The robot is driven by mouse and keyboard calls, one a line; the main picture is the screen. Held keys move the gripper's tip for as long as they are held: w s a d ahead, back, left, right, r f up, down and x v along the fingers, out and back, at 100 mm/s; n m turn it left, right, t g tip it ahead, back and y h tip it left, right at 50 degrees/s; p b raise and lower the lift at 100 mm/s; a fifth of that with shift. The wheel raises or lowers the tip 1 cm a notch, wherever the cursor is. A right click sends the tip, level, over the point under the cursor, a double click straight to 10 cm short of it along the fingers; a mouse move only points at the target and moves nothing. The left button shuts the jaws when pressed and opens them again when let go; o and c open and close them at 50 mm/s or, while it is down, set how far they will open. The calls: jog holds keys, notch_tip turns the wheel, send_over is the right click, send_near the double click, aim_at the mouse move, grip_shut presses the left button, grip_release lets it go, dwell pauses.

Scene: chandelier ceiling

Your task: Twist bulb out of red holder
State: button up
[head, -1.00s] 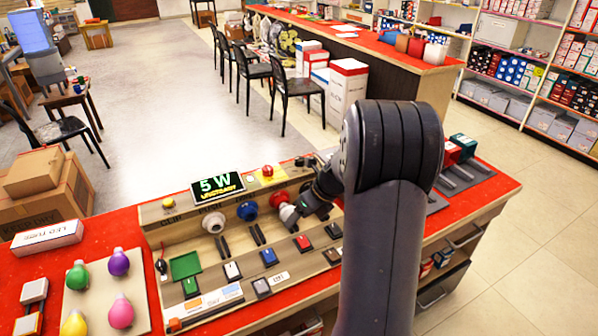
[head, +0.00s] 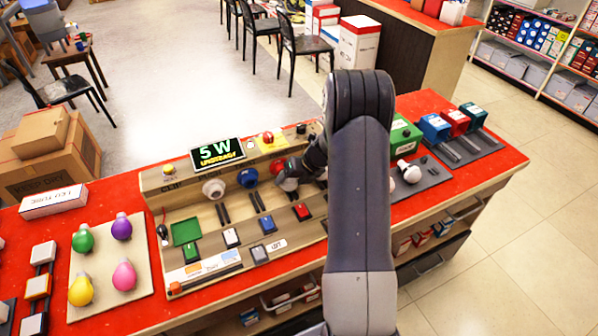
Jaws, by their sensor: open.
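The red holder (head: 278,165) is on the sloped face of the wooden test panel, right of the blue holder. A pale bulb (head: 286,183) shows just below and in front of it, partly covered by my gripper (head: 295,177). My gripper is open, at the bulb's right side. Its fingertips are small and dark here, and I cannot tell whether they touch the bulb. My arm hides the panel's right part.
A blue holder (head: 247,177) and a white holder (head: 213,188) sit to the left. A "5 W" display (head: 217,153) stands behind them. Coloured bulbs lie on a beige board (head: 143,273) at left. A white bulb (head: 409,172) lies on a grey board at right.

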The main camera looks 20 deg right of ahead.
jog(key=shift+w+a+f, duration=0.3)
jog(key=shift+f, duration=0.3)
jog(key=shift+c, duration=0.4)
jog(key=c, duration=0.7)
jog(key=shift+c, duration=0.2)
jog(key=shift+s+a+f+n+h+p, duration=0.15)
jog(key=shift+h+p, duration=0.5)
jog(key=shift+p, duration=0.45)
jog(key=shift+d+r+n+h+p, duration=0.15)
jog(key=shift+h+p, duration=0.5)
jog(key=shift+p, duration=0.45)
dwell(0.9)
jog(key=shift+a+h+p, duration=0.1)
jog(key=shift+h+p, duration=0.5)
jog(key=shift+p, duration=0.65)
dwell(1.5)
